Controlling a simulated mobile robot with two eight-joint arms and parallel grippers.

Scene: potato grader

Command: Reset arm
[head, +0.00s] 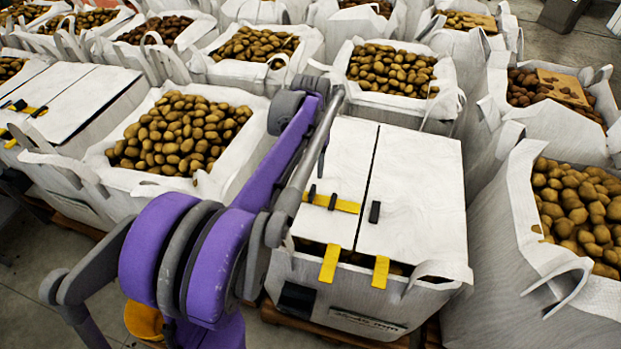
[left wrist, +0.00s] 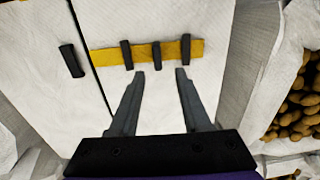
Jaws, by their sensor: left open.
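My purple and grey left arm reaches over a white bag with two closed white lid flaps (head: 420,190) in the head view. A yellow strap (head: 346,206) with black clips lies on the left flap; it also shows in the left wrist view (left wrist: 199,49). A separate black clip (head: 374,212) lies on the right flap. My left gripper (left wrist: 160,74) is open with nothing between its fingers, and its tips are close to the strap's lower edge. I cannot tell whether they touch it. My right gripper is not in view.
Open bags full of potatoes stand on all sides, such as one at the left (head: 255,100) and one at the right (head: 500,240). Two yellow tabs (head: 329,263) (head: 380,272) hang at the lidded bag's front. Another lidded bag (head: 75,100) stands at far left. Gaps between bags are narrow.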

